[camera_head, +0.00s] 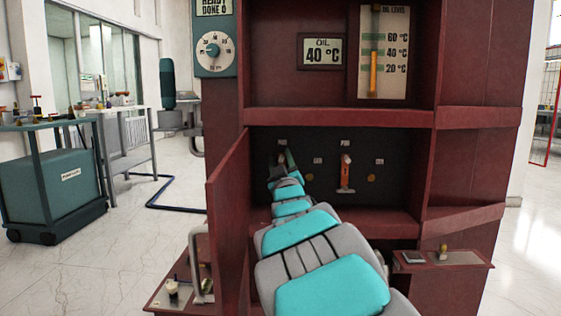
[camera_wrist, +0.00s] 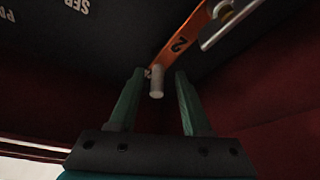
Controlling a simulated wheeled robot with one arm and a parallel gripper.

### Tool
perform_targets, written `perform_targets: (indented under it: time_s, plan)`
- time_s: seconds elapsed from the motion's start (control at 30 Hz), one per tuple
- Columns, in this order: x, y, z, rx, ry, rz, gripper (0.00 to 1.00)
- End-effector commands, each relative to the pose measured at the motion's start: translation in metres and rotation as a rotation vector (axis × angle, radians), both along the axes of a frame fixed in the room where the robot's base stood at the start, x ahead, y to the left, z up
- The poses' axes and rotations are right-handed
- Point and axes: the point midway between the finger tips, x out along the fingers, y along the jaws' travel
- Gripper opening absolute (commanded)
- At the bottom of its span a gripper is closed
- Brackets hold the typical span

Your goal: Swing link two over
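Link two is an orange bar (camera_wrist: 184,42) marked "2" in the wrist view. It slants from the upper right down to a pale cylindrical peg (camera_wrist: 156,82) at its lower end. My gripper (camera_wrist: 158,78) is open, with one green finger on each side of the peg and visible gaps between. In the head view my gripper (camera_head: 284,158) is inside the left part of the open lower compartment, near its dark back panel (camera_head: 385,150). An upright orange link (camera_head: 346,172) stands right of it there; its number is unreadable. My arm hides the compartment's lower left.
The red cabinet door (camera_head: 229,215) stands open left of my arm. A shelf (camera_head: 340,117) runs above the compartment. Small side shelves sit at lower left (camera_head: 180,290) and lower right (camera_head: 440,260). A metal bar (camera_wrist: 232,24) crosses near the orange bar in the wrist view.

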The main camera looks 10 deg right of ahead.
Motion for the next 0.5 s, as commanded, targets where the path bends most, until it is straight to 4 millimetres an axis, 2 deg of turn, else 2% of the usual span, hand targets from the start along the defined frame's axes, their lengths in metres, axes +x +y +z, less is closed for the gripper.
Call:
perform_targets:
  time_s: [0.27, 0.5]
  plan:
    - [-0.01, 0.001, -0.002, 0.0, -0.001, 0.0, 0.48]
    - [-0.038, 0.003, -0.012, 0.0, -0.001, 0.002, 0.48]
